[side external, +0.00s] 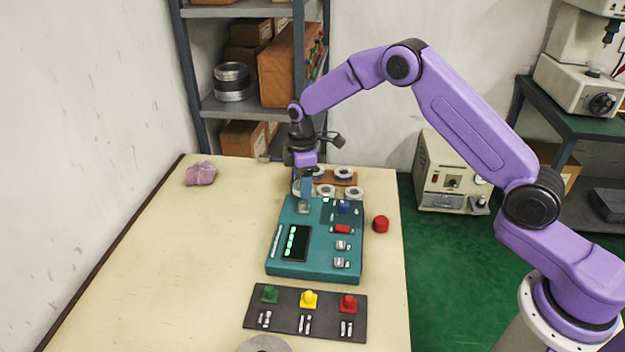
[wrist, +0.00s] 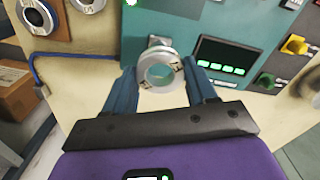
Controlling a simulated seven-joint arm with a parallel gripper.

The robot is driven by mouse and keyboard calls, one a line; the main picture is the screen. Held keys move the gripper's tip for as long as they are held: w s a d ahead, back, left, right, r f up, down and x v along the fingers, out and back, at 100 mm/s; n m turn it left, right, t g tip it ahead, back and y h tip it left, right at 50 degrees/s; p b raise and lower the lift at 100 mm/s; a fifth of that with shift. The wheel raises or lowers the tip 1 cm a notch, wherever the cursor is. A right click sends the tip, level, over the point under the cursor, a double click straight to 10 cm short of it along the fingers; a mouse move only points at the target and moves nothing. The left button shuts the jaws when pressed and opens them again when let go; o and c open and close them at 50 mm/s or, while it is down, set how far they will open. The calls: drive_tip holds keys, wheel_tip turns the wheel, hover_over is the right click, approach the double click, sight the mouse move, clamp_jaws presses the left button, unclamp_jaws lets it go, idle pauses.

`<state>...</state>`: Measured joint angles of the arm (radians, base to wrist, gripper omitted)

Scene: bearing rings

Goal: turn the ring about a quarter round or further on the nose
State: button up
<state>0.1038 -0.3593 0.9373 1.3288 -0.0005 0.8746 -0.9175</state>
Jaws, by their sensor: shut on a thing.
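A pale metal ring (wrist: 146,78) with dark marks on its face sits between the two blue fingers of my gripper (wrist: 160,88) in the wrist view. The fingers are shut on its left and right sides. Teal shows through its bore. The grey metal nose (wrist: 160,41) of the teal tester shows just beyond the ring's upper edge; I cannot tell how far the ring sits on it. In the side view my gripper (side external: 306,190) points down at the far left corner of the teal tester (side external: 316,266), and the held ring is hard to make out there.
A brown board (side external: 349,181) with several more rings stands just behind the tester. A red knob (side external: 381,224) lies to its right. A dark panel (side external: 287,325) with green, yellow and red buttons lies in front. A pink cloth (side external: 200,173) lies back left. The table's left side is clear.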

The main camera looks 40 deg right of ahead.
sight(305, 202)
drive_tip(key=shift+w+f, duration=0.1)
drive_tip(key=shift+f, duration=1.95)
drive_tip(key=shift+f, duration=0.95)
idle(0.9)
idle(1.0)
drive_tip(key=n, duration=0.2)
drive_tip(key=shift+f+n, duration=0.1)
drive_tip(key=shift+n, duration=0.2)
drive_tip(key=shift+d+f+n, duration=0.1)
drive_tip(key=shift+d+n, duration=0.05)
drive_tip(key=shift+n, duration=1.15)
drive_tip(key=shift+f+n, duration=0.1)
drive_tip(key=shift+n, duration=1.2)
